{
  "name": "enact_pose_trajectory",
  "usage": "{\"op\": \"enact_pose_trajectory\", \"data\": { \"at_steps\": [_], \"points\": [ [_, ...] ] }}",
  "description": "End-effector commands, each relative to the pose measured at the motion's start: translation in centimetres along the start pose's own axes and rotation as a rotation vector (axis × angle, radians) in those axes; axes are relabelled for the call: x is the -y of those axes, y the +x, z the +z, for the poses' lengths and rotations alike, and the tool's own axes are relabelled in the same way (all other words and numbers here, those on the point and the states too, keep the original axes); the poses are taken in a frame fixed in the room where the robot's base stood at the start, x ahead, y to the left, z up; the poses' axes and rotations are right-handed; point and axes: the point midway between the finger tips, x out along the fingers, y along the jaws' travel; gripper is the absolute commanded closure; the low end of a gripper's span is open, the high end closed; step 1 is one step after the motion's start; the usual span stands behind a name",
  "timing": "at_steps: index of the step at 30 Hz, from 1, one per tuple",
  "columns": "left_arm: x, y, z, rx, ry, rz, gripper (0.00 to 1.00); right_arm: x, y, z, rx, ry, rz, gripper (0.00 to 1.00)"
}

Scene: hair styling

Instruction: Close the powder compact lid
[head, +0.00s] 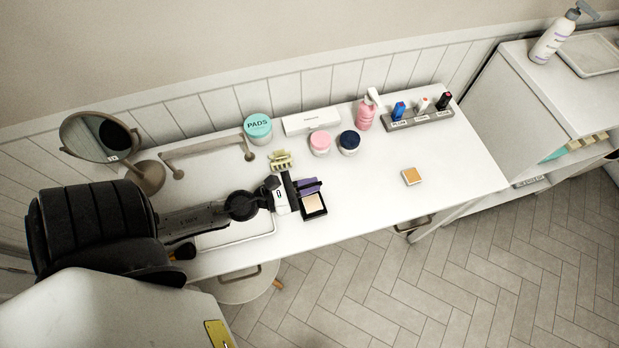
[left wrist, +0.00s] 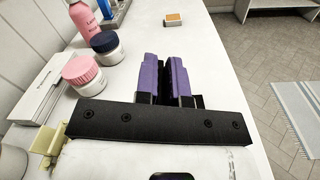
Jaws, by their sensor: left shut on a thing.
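The powder compact (head: 314,204) lies open on the white table, a black square base with a beige pan. My left gripper (head: 308,188), with purple finger pads, is at the compact's far edge. In the left wrist view, the purple fingers (left wrist: 166,80) are closed on either side of a dark thin piece, which appears to be the compact's lid (left wrist: 166,72). The fingers hide most of the lid, and its exact tilt cannot be told. The base is mostly hidden behind the gripper in the left wrist view. My right gripper is not in view.
A yellow-green hair clip (head: 281,160), pink-lidded jar (head: 320,143), navy-lidded jar (head: 348,142) and white box (head: 311,121) stand behind the gripper. A small tan-topped box (head: 411,176) lies to the right. The table between it and the compact is clear.

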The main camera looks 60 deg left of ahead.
Motion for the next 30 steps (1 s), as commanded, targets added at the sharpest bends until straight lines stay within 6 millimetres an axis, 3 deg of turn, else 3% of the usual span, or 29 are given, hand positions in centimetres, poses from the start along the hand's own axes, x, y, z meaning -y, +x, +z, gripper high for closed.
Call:
{"op": "enact_pose_trajectory", "data": {
  "at_steps": [2,3,9,23,30],
  "points": [
    [0.0,0.0,0.0,0.0,0.0,0.0,1.0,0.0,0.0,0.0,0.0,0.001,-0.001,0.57],
    [0.0,0.0,0.0,0.0,-0.001,0.0,0.87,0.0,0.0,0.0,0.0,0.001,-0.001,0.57],
    [0.0,0.0,0.0,0.0,-0.001,0.0,0.7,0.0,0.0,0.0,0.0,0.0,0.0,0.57],
    [0.0,-0.3,-0.1,-0.001,-0.002,0.0,0.7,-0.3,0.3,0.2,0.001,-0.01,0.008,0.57],
    [0.2,-2.8,-0.6,-0.002,-0.002,-0.001,0.7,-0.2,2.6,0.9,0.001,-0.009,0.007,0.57]
  ]
}}
